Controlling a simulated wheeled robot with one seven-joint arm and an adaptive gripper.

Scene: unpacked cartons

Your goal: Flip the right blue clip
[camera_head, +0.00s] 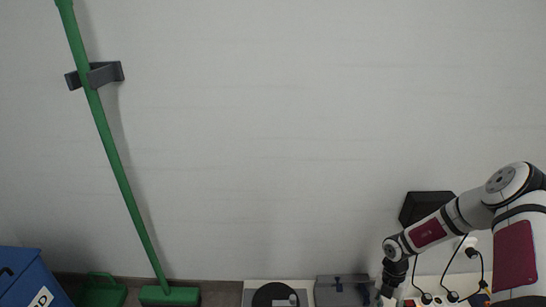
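A grey case (325,296) stands at the bottom edge of the view, right of centre, partly cut off by the frame. Two small dark blue pieces show on it and look like clips: the left one (338,284) and the right blue clip (363,293). They are too small to tell how each is turned. My gripper (386,300) points down just right of the case, close to the right clip. Its fingertips are at or below the bottom edge, so their opening and any contact are hidden.
A white power strip (452,299) with black plugs and cables lies right of my gripper. A black box (424,206) is on the wall behind my arm. A white device with a black disc (273,295) stands left of the case. A green broom (120,172) and blue bin (30,277) are far left.

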